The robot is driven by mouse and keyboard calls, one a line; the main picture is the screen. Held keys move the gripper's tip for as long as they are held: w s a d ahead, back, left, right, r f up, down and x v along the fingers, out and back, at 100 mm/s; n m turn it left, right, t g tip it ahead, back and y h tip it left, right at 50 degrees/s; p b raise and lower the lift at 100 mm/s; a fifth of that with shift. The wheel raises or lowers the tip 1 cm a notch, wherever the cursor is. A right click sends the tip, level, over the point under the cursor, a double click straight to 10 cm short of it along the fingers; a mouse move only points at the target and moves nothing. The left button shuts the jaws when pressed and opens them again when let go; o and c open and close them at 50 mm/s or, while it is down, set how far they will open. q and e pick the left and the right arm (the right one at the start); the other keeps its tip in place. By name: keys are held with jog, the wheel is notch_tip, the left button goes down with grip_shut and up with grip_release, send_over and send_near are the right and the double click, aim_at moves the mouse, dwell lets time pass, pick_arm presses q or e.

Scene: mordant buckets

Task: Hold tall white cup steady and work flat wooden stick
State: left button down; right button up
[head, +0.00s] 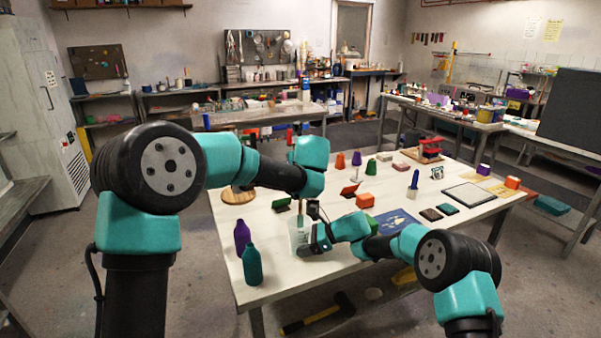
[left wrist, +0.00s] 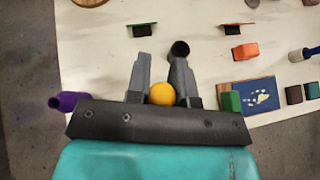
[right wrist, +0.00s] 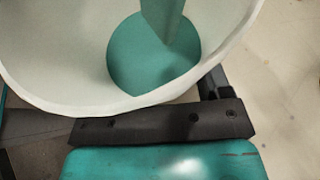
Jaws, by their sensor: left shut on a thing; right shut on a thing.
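The tall white cup (head: 295,240) stands near the table's front edge. In the right wrist view its wide white wall (right wrist: 45,60) fills the upper part, with teal liquid (right wrist: 140,60) at the bottom. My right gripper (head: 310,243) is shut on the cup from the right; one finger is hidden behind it. The flat stick (right wrist: 166,18) reaches down into the cup, teal-coloured at its low end. My left gripper (left wrist: 160,65) is shut on the stick above the cup. A round yellow-orange end (left wrist: 162,93) shows between its fingers.
A purple bottle (head: 242,236) and a teal bottle (head: 252,265) stand left of the cup. A blue patterned sheet (head: 398,220), a green block (head: 371,223) and an orange block (head: 364,200) lie to the right.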

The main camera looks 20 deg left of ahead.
pick_arm(q)
jog(key=shift+w+a+r, duration=0.1)
jog(key=shift+w+r, duration=0.05)
jog(key=shift+r, duration=0.7)
jog(key=shift+w+d+r, duration=0.1)
jog(key=shift+w+r, duration=0.1)
jog(key=shift+r, duration=0.7)
jog(key=shift+w+a+r, duration=0.1)
jog(key=shift+w+r, duration=0.05)
jog(key=shift+r, duration=0.7)
notch_tip(320, 180, up, 11)
pick_arm(e)
jog(key=o, duration=1)
jog(key=v, duration=1.2)
